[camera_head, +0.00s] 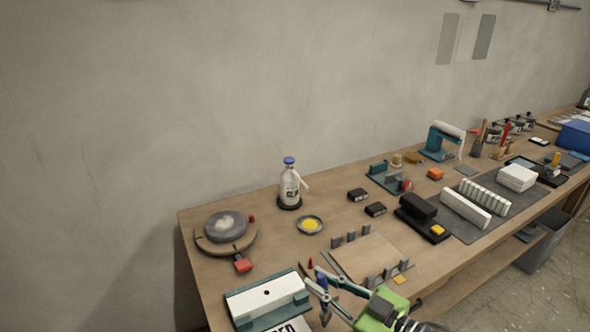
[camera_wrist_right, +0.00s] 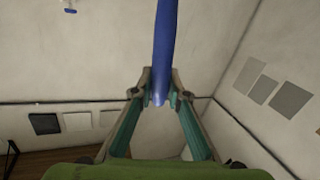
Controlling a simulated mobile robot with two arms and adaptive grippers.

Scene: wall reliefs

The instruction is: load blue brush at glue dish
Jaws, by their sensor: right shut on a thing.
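My right gripper (camera_head: 318,276) reaches in from the bottom of the head view, above the front of the workbench. It is shut on the blue brush (camera_wrist_right: 165,45); the wrist view shows its blue handle upright between the fingertips. In the head view only a small blue part of the brush (camera_head: 322,284) shows at the fingers, and I cannot make out its bristles. The glue dish (camera_head: 299,225), a small grey dish with yellow glue in it, stands on the bench beyond the gripper, apart from the brush. My left gripper is not in view.
A white bottle with a blue cap (camera_head: 290,187) stands behind the dish. A round turntable (camera_head: 226,227) is at the left. A wooden board with grey posts (camera_head: 365,258) and a white block in a teal holder (camera_head: 266,296) flank the gripper. Bare bench lies around the dish.

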